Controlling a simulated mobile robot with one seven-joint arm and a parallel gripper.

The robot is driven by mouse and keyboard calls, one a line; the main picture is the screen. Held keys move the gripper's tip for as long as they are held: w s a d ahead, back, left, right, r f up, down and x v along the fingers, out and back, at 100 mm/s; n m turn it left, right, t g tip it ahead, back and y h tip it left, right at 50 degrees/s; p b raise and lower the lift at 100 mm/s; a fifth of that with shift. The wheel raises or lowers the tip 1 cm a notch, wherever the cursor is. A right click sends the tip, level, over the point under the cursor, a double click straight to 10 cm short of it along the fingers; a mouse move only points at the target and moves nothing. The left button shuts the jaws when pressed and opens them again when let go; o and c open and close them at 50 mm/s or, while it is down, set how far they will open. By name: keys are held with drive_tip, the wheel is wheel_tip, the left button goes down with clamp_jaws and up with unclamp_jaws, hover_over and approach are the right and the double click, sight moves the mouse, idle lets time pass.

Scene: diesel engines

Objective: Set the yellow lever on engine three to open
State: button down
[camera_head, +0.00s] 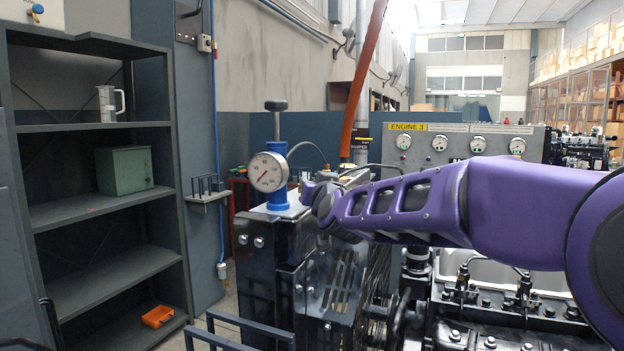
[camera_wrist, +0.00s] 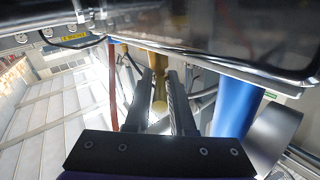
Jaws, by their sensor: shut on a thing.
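The yellow lever (camera_wrist: 159,98) shows in the wrist view as a brass-yellow rod with a rounded end. My gripper (camera_wrist: 161,82) has one dark finger on each side of it and is shut on it. In the head view my purple arm reaches from the right towards the black engine block (camera_head: 340,280), just right of a blue cylinder. The fingers and the lever cannot be made out clearly there. A panel (camera_head: 462,142) behind the arm carries a yellow "ENGINE 3" label (camera_head: 408,127) and several round gauges. I cannot read the lever's setting.
A blue cylinder (camera_head: 277,190) with a round dial gauge (camera_head: 269,172) stands close left of my wrist; it also shows in the wrist view (camera_wrist: 236,106). An orange-red pipe (camera_head: 362,75) rises behind.

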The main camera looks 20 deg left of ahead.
drive_tip(key=shift+h, duration=0.3)
idle(0.4)
drive_tip(key=c, duration=0.8)
unclamp_jaws()
drive_tip(key=shift+a, duration=0.1)
drive_tip(key=shift+c, duration=0.2)
drive_tip(key=shift+s, duration=0.1)
